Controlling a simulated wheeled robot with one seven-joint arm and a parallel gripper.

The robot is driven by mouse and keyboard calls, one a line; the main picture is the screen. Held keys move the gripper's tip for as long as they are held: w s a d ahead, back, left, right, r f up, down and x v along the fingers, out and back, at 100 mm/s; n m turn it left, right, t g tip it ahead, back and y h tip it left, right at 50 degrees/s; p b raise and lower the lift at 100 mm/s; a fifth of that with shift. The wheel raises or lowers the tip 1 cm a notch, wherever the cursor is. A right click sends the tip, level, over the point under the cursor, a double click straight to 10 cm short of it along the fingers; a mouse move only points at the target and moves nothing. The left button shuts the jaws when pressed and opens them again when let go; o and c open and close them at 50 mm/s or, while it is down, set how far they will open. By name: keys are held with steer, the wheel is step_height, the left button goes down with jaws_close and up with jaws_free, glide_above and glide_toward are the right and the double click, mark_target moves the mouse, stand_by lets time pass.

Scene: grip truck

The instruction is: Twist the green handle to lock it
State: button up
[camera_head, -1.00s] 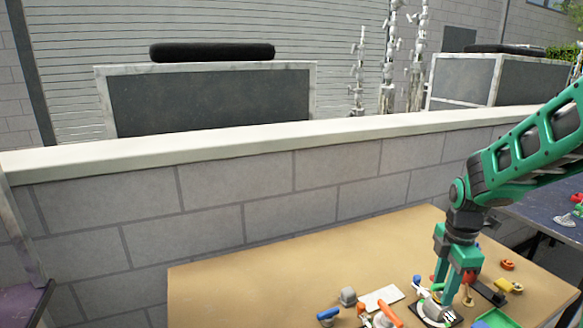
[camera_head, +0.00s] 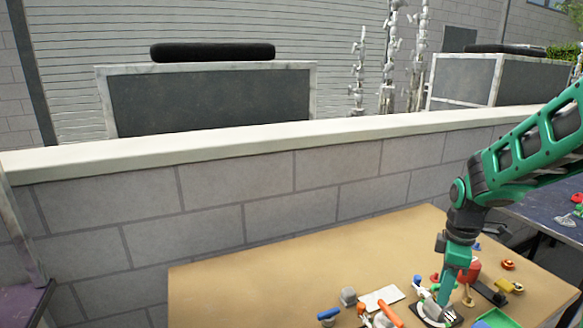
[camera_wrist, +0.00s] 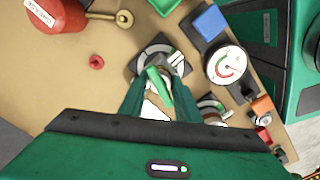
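The green handle (camera_wrist: 159,86) is a slim bar seen slantwise on a round grey and white fitting (camera_wrist: 148,58). My gripper (camera_wrist: 160,88) is over it, with one finger on each side of the handle. The fingers stand apart and gaps show beside the handle, so the gripper looks open. In the head view my gripper (camera_head: 446,296) points down at the fitting (camera_head: 432,312) on the table, and its fingers hide the handle there.
In the wrist view a red can (camera_wrist: 58,14), a blue block (camera_wrist: 210,22), a round gauge (camera_wrist: 226,65) and a small red knob (camera_wrist: 96,62) lie around the fitting. An orange handle (camera_head: 388,313) is to the left on the tan table (camera_head: 300,268). The table's left part is clear.

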steer(key=shift+r, duration=3.75)
